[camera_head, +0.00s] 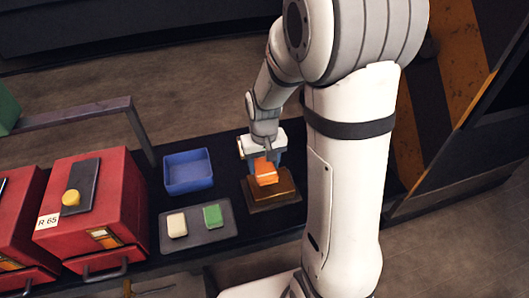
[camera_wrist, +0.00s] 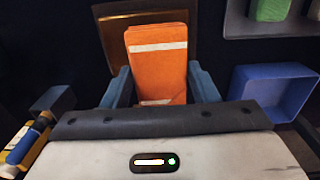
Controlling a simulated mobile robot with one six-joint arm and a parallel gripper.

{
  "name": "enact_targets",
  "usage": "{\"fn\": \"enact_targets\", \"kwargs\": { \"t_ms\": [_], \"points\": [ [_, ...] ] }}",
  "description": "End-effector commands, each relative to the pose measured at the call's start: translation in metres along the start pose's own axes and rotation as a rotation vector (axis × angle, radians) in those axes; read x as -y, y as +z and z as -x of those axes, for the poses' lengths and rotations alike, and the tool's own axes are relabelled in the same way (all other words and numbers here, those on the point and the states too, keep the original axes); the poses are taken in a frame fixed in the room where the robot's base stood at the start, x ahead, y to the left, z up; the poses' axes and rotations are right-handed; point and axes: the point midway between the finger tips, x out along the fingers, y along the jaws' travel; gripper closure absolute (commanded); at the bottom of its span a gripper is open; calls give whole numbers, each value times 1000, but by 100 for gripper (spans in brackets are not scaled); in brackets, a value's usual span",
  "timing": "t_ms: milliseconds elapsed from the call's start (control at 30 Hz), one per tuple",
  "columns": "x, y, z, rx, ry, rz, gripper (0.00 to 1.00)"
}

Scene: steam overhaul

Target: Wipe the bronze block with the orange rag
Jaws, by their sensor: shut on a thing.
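The orange rag (camera_head: 265,172) is a folded pad with pale stripes. My gripper (camera_wrist: 160,88) is shut on it, with a blue-grey finger on either side of the rag (camera_wrist: 157,60) in the wrist view. The bronze block (camera_head: 272,193) is a low brown slab on the dark bench, right of the grey tray. The rag is over the block in the head view; I cannot tell whether they touch. In the wrist view the block (camera_wrist: 120,30) shows behind the rag, which hides part of it.
A blue bin (camera_head: 188,172) stands left of the block. A grey tray (camera_head: 196,240) holds a cream piece (camera_head: 177,225) and a green piece (camera_head: 212,216). Red boxes (camera_head: 85,210) stand at the left. A yellow and blue item (camera_wrist: 30,140) lies at the wrist view's lower left.

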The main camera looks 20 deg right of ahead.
Motion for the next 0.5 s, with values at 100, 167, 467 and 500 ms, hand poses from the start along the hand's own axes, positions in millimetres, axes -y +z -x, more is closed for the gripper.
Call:
{"fn": "enact_targets", "kwargs": {
  "t_ms": [100, 167, 467, 500],
  "points": [
    [0, 0, 15, -1, 0, -1, 68],
    [0, 0, 20, -1, 0, -1, 68],
    [-1, 0, 25, 0, 0, -2, 68],
    [-1, 0, 24, 0, 0, -2, 68]
  ]
}}
